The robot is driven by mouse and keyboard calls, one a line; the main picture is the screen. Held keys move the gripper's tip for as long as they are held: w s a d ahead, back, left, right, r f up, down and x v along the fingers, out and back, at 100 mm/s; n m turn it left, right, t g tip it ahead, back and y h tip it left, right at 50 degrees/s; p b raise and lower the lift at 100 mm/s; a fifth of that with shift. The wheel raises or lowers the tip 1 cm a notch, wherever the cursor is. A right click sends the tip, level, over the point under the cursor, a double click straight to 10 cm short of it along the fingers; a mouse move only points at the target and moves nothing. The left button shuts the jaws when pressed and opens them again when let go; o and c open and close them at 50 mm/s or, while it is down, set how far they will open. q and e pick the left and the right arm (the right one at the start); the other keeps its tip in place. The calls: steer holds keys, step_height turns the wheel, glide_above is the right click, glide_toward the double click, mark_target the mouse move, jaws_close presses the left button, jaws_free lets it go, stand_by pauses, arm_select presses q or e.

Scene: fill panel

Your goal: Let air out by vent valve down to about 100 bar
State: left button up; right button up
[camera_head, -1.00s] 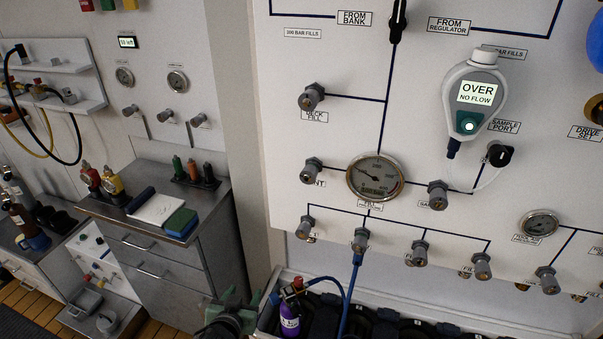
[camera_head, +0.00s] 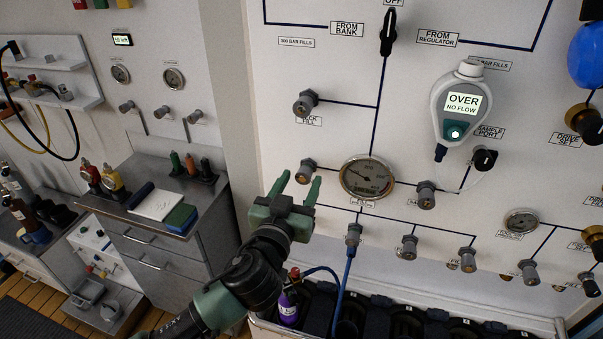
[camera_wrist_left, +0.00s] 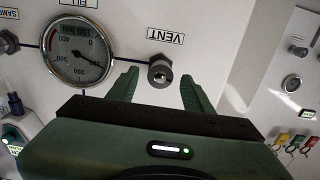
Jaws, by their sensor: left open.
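The grey vent valve knob (camera_head: 306,170) sits on the white panel, left of the round fill gauge (camera_head: 367,178). In the left wrist view, the vent knob (camera_wrist_left: 161,71) shows beside its VENT label, and the gauge (camera_wrist_left: 77,51) is to its left. I cannot read the needle surely. My left gripper (camera_head: 298,180) is open and in front of the panel at the vent knob. In the left wrist view its fingers (camera_wrist_left: 156,86) stand on either side of the knob, with gaps and no visible contact. My right gripper is not in view.
A purple cylinder (camera_head: 288,306) stands below the panel, near my left arm. A blue hose (camera_head: 347,275) hangs from a fill valve (camera_head: 354,235). The meter (camera_head: 462,105) reads OVER, NO FLOW. A steel cabinet (camera_head: 160,268) stands left.

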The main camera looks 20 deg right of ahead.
arm_select(q)
steer(key=shift+x, duration=0.75)
jaws_close()
